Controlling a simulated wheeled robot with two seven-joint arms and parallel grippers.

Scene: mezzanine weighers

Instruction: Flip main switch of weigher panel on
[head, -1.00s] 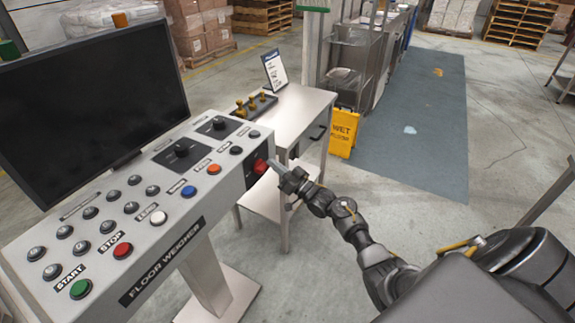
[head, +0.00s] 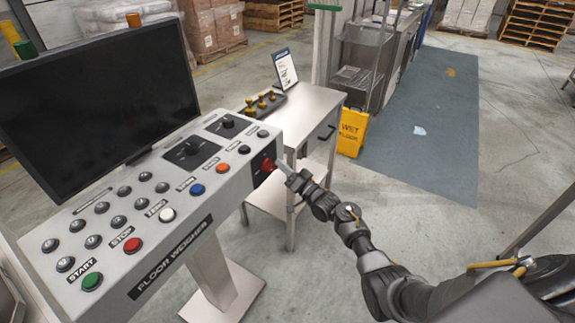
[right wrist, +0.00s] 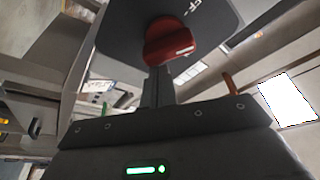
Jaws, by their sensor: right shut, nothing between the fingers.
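The weigher panel (head: 150,238) stands at the left in the head view, a grey sloped console labelled FLOOR WEIGHER. Its red main switch (head: 268,165) sits on a dark plate on the panel's right end. In the right wrist view the red switch knob (right wrist: 168,41) is large and just beyond the fingertips, on the dark plate (right wrist: 118,28). My right gripper (head: 279,169) is shut and empty, its tip at the red switch. In the wrist view the fingers (right wrist: 158,84) reach the knob's lower edge; I cannot tell whether they touch. My left gripper is not in view.
A dark monitor (head: 92,98) rises behind the panel's buttons. A steel side table (head: 310,105) with a sign (head: 285,68) and yellow-knobbed block stands just beyond the switch. A yellow wet-floor sign (head: 351,132) stands behind it. The floor at right is open.

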